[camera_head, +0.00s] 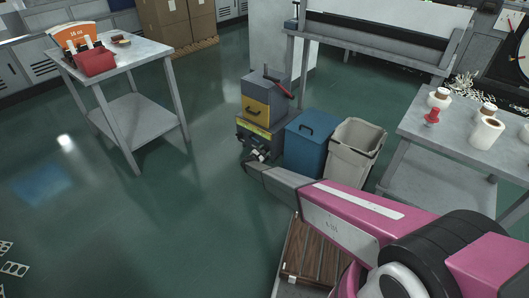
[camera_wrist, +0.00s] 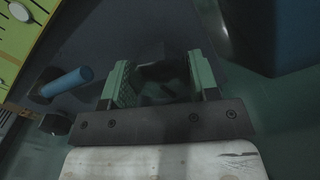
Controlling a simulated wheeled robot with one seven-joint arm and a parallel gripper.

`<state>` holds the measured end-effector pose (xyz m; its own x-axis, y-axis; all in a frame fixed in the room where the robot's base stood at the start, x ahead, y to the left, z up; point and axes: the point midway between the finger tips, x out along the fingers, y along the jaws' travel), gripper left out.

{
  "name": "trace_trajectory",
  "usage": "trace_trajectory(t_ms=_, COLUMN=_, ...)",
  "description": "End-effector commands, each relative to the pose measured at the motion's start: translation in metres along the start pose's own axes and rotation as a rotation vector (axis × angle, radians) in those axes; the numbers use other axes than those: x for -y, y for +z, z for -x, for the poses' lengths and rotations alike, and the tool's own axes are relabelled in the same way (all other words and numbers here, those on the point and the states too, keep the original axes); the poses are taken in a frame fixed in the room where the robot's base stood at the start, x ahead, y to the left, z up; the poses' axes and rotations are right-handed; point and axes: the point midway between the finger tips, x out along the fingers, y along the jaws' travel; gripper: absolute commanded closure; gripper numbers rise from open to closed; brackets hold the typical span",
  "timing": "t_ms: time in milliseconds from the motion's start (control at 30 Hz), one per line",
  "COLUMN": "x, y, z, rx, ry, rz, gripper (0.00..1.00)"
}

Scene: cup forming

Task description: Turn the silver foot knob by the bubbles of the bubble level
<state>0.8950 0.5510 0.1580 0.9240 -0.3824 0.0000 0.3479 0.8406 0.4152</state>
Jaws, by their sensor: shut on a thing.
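My gripper (camera_wrist: 160,88) is low down at the front of a small machine with a grey top and yellow panel (camera_head: 256,107). In the wrist view its green-padded fingers are shut on a dark, rounded thing (camera_wrist: 163,71), which appears to be the foot knob; shade hides its silver colour and details. A yellow-green panel (camera_wrist: 25,35) with a white round piece and dark marks shows at upper left; I cannot tell if it is the bubble level. I cannot make out any bubbles. In the head view the gripper end (camera_head: 252,164) is small and partly merges with the machine's dark base.
A blue cylindrical handle (camera_wrist: 68,83) is left of the fingers. A blue bin (camera_head: 305,148) and a beige bin (camera_head: 353,150) stand right of the machine, close to my arm.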

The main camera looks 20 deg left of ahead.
Motion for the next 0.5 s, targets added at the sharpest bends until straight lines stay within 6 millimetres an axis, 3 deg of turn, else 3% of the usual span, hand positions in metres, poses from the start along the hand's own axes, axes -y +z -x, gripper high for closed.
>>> trace_trajectory(t_ms=500, x=0.0000, y=0.0004, z=0.0008, rx=0.001, ry=-0.001, rz=-0.398, gripper=0.69)
